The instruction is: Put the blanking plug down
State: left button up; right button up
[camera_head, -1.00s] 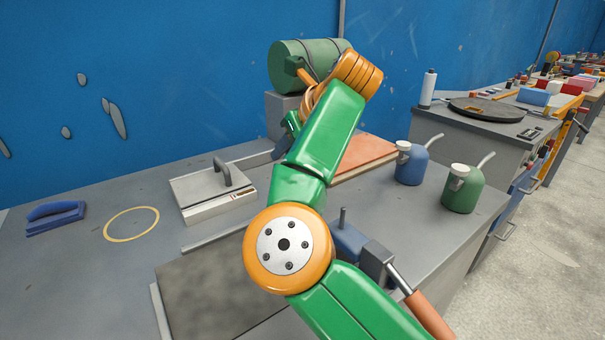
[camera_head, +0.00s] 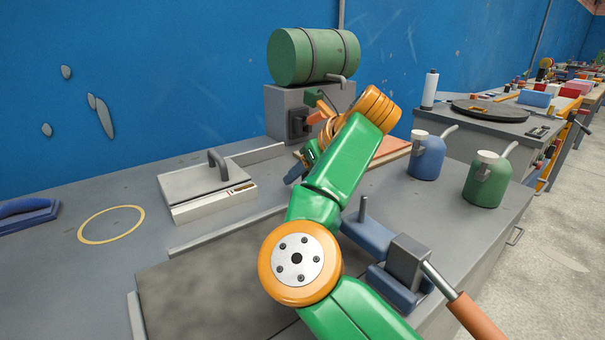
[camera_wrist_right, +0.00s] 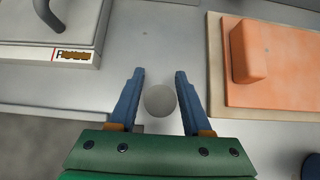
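The blanking plug appears to be the round grey disc (camera_wrist_right: 160,101) in the right wrist view. It lies between the two blue fingers of my right gripper (camera_wrist_right: 160,88), with a narrow gap on each side. I cannot tell whether it rests on the grey bench top or sits above it. The right gripper (camera_head: 297,170) is open; in the head view it is low over the bench, partly hidden by its own arm, and the plug is hidden there. My left gripper is not in view.
A grey lidded box (camera_head: 207,188) stands left of the gripper, and an orange board (camera_wrist_right: 283,70) lies to its right. A green drum (camera_head: 313,56) on a grey stand is behind. A blue can (camera_head: 427,160) and green can (camera_head: 487,182) stand right. A yellow ring (camera_head: 111,225) marks clear bench.

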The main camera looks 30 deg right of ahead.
jog(key=shift+o, duration=0.4)
jog(key=shift+r, duration=0.1)
